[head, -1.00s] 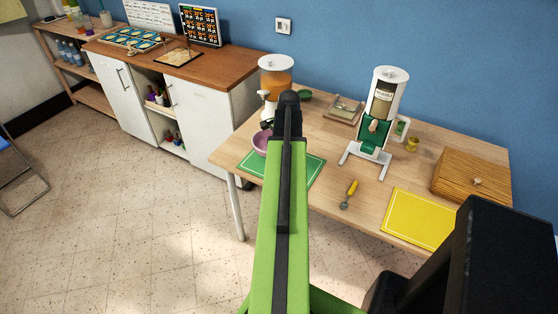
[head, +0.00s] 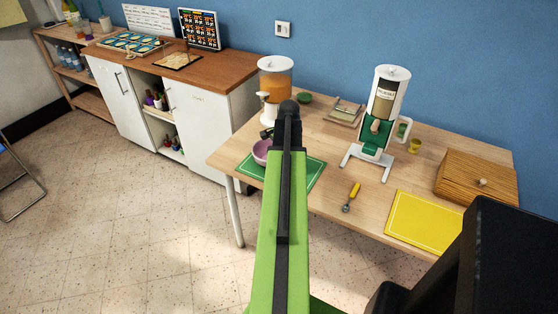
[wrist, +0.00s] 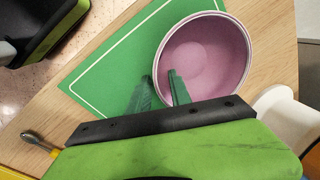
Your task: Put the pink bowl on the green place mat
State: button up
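The pink bowl (wrist: 205,55) is upright and empty in the wrist view, over the green place mat (wrist: 105,75) at one end of it. Part of the bowl reaches past the mat over bare wood; I cannot tell whether its base rests fully on the mat. My gripper (wrist: 160,78) has one finger inside the bowl and one outside, with the rim between them. The fingers look spread, with a gap beside the wall. In the head view, my arm hides part of the bowl (head: 261,152) and the mat (head: 314,172).
A juice dispenser (head: 276,80) stands behind the bowl. A cereal dispenser (head: 384,105), a scoop (head: 351,196), a yellow mat (head: 424,222) and a wooden box (head: 478,178) are to the right. The table's front edge is near the green mat.

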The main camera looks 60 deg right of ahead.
notch_tip(320, 180, up, 12)
jog(key=s+p, duration=0.2)
jog(key=p, duration=1)
jog(key=shift+a, duration=0.4)
jog(key=w+a+n+y, duration=0.1)
jog(key=w+a+n, duration=0.8)
jog(key=w+a, duration=1.1)
jog(key=w+a+n+g, duration=0.1)
jog(key=a+n, duration=1.2)
jog(key=a, duration=2.4)
jog(key=shift+w+a+f+n+g, duration=0.15)
jog(key=shift+w+n+g, duration=0.2)
jog(key=shift+w, duration=0.55)
